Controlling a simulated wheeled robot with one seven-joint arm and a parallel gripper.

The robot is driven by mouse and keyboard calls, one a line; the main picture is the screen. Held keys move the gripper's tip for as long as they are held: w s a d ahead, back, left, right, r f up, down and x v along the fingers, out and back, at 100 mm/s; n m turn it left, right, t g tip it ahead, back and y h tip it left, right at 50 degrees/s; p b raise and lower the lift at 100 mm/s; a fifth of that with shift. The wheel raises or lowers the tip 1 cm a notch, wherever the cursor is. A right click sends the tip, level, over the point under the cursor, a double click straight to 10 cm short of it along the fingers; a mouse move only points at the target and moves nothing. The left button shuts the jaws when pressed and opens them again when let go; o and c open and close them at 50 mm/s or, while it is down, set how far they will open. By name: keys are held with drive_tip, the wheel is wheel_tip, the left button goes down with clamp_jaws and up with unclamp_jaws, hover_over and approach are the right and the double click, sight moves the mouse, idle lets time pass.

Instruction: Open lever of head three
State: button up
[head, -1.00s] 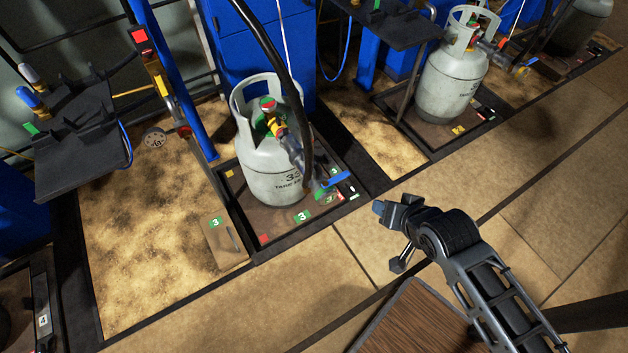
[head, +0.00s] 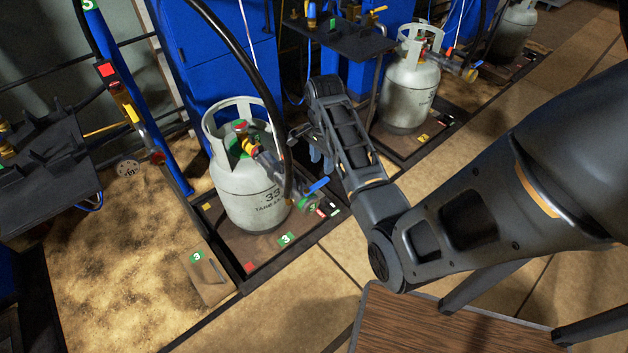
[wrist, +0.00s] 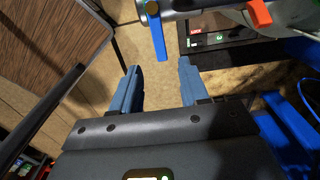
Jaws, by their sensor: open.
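A grey gas cylinder (head: 247,190) marked 33 stands upright on a scale platform with green 3 tags (head: 286,239). A filling head (head: 270,165) is joined to its valve and slants down to the right. Its blue lever (head: 318,185) sticks out at the lower end, and shows in the wrist view (wrist: 157,38) hanging down beyond the fingertips. My gripper (head: 316,158) is just above and behind the lever in the head view. In the wrist view my gripper (wrist: 160,68) has its two blue-grey fingers apart, with nothing between them. No contact with the lever is visible.
A black hose (head: 262,80) runs down beside the cylinder, close to my gripper. A second cylinder (head: 408,95) and a dark shelf (head: 340,38) stand behind my arm. A wooden-topped table (head: 440,325) is in front. The tiled floor right of the platform is clear.

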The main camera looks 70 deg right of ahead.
sight(322, 182)
wheel_tip(322, 182, down, 7)
drive_tip(key=shift+f+b, duration=0.15)
drive_tip(key=shift+b, duration=0.4)
clamp_jaws()
idle(0.5)
